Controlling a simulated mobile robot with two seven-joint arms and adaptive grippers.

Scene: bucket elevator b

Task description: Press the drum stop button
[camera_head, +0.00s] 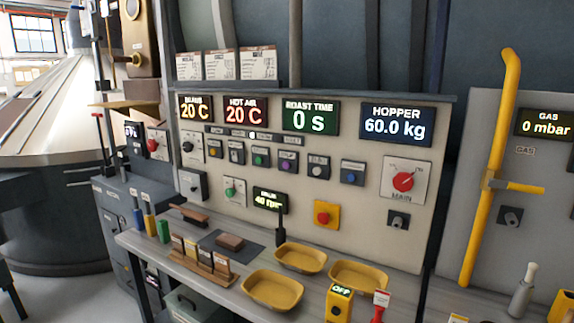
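A grey control panel (300,229) stands behind a bench. It carries a row of small buttons: an orange-topped one (214,148), a green one (260,157), a purple one (287,163), a white one (317,168) and a blue one (351,173). Below are a green control (233,191), a small display reading 40 rpm (270,200) and a red button on a yellow plate (326,214). The small labels are too blurred to tell which is the drum stop button. Neither gripper is in view.
A bench (225,292) in front of the panel holds yellow trays (272,289), a yellow OFF box (339,303) and a black upright object (280,228). A red MAIN switch (403,182) is at right. A yellow pipe (488,160) stands farther right.

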